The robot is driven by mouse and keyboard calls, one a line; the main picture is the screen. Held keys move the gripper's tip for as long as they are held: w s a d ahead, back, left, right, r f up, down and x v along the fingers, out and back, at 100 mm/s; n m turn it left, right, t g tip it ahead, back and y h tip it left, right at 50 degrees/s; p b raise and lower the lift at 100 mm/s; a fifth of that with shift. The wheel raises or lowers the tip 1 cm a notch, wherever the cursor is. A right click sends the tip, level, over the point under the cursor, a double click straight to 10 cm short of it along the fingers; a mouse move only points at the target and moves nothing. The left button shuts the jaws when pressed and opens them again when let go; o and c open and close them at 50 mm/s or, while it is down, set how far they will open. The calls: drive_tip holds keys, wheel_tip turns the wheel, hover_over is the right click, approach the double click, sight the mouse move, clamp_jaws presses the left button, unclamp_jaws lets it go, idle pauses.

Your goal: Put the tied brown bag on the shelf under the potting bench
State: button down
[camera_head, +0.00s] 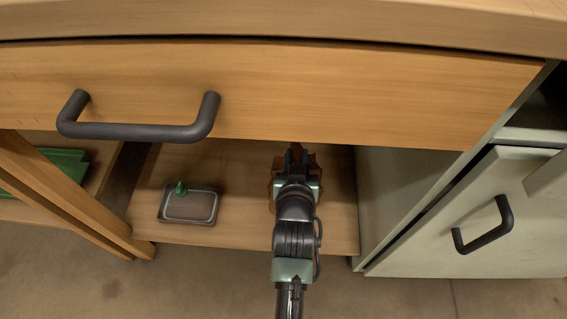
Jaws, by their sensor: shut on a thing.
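My gripper (298,158) reaches in under the bench drawer, over the lower wooden shelf (235,220). It is shut on the brown bag (313,163), which shows only as brown edges around the fingers. Most of the bag, its tie and its underside are hidden behind my gripper and wrist. I cannot tell whether the bag touches the shelf. The potting bench (350,95) is light wood, with its drawer front above the shelf.
A dark tray (173,219) with a small green thing (181,188) is on the shelf, left of my gripper. The drawer's dark handle (140,131) sticks out above. A pale cabinet (480,220) borders the right side. A green object (60,165) lies far left.

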wheel_tip(320, 180, down, 7)
drive_tip(key=b, duration=0.4)
drive_tip(key=shift+b, duration=0.3)
drive_tip(key=shift+w+f, duration=0.1)
drive_tip(key=shift+f, duration=0.1)
drive_tip(key=c, duration=0.7)
unclamp_jaws()
drive_tip(key=shift+f, duration=0.25)
drive_tip(key=shift+r, duration=0.15)
drive_tip(key=shift+p+v, duration=3.35)
drive_tip(key=shift+v, duration=2.8)
